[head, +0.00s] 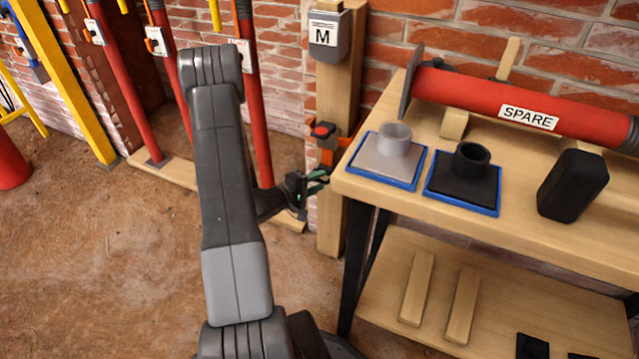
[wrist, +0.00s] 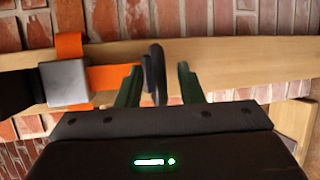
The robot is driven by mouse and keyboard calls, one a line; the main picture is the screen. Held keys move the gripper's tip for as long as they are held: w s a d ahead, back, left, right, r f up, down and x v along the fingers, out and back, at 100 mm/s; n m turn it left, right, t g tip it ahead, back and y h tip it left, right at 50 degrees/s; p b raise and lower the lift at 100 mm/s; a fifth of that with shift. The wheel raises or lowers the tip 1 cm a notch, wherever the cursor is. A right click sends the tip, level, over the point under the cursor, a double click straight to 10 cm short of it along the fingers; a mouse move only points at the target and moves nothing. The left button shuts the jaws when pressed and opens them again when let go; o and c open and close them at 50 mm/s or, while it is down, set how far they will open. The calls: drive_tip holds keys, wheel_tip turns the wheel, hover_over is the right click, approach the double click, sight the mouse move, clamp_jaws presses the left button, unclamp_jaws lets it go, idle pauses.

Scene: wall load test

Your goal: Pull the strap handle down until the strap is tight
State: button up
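A wooden post (head: 350,95) stands against the brick wall and carries an orange strap (head: 345,143) with a red-topped dark fitting (head: 323,131). In the wrist view the orange strap (wrist: 70,45) runs beside a grey block (wrist: 65,83). A black looped handle (wrist: 153,72) sticks up between the green fingers of my gripper (wrist: 160,84). The fingers are apart; the handle is nearer the left one, and a gap shows on the right. I cannot tell whether it touches the left finger. In the head view my gripper (head: 318,181) is beside the post, below the red-topped fitting; the handle is hard to make out there.
A grey box marked M (head: 328,36) is high on the post. A wooden workbench (head: 350,188) stands close on the right with two blue-edged plates (head: 388,155), a black mallet head (head: 573,186) and a red SPARE prop (head: 550,105). Red props (head: 258,120) stand at left.

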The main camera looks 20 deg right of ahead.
drive_tip(key=shift+w+d+f, duration=0.1)
drive_tip(key=shift+w+d, duration=0.05)
drive_tip(key=shift+d, duration=0.45)
clamp_jaws()
wheel_tip(320, 180, down, 6)
drive_tip(key=b, duration=0.2)
unclamp_jaws()
